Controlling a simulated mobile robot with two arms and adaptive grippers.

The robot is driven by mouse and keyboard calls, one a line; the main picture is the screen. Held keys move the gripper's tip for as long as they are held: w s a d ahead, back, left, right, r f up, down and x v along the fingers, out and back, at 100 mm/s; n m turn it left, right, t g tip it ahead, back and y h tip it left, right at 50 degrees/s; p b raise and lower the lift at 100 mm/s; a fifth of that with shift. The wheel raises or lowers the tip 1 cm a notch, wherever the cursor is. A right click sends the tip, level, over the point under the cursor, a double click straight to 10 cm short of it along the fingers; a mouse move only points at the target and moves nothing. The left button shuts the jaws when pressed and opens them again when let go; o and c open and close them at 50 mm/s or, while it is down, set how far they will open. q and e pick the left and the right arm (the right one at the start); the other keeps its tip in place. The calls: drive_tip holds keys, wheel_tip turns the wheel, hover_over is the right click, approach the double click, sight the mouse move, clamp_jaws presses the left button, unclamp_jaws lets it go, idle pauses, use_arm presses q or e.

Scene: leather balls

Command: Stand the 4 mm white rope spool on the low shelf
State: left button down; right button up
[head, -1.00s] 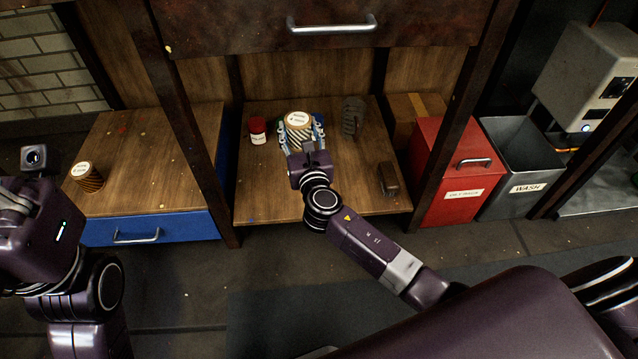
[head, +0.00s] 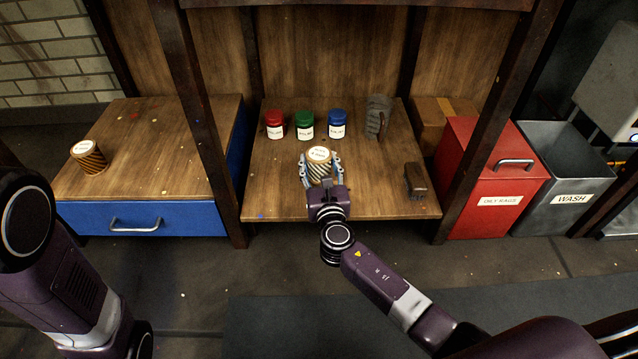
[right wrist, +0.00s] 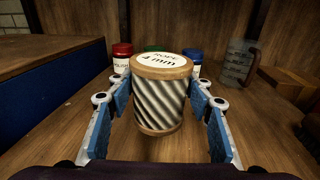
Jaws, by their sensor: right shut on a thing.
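The 4 mm white rope spool (head: 319,170) has pale wooden ends, striped rope and a white top label, which reads "ROPE 4 mm" in the right wrist view (right wrist: 158,105). My right gripper (head: 321,160) is shut on it, with a blue-padded finger at each side. The spool is upright over the front half of the wooden shelf (head: 275,200); I cannot tell whether its base touches the boards. Another spool (head: 90,158), with dark and tan stripes, stands on the blue-drawer unit (head: 150,170) at left. My left gripper is out of view.
Red (head: 274,124), green (head: 304,125) and blue-lidded (head: 337,124) jars stand behind the held spool. A grey mug-like vessel (head: 377,117) is back right, and a brown brush-like block (head: 415,182) front right. Dark posts flank the shelf. A red bin (head: 485,180) stands right.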

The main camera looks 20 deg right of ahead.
sight(319, 174)
drive_tip(key=shift+f+b, duration=1.9)
drive_tip(key=shift+f, duration=0.45)
drive_tip(key=shift+r, duration=0.15)
drive_tip(key=o, duration=1.4)
drive_tip(key=shift+f, duration=0.2)
drive_tip(key=shift+c, duration=0.2)
drive_tip(key=shift+r, duration=0.2)
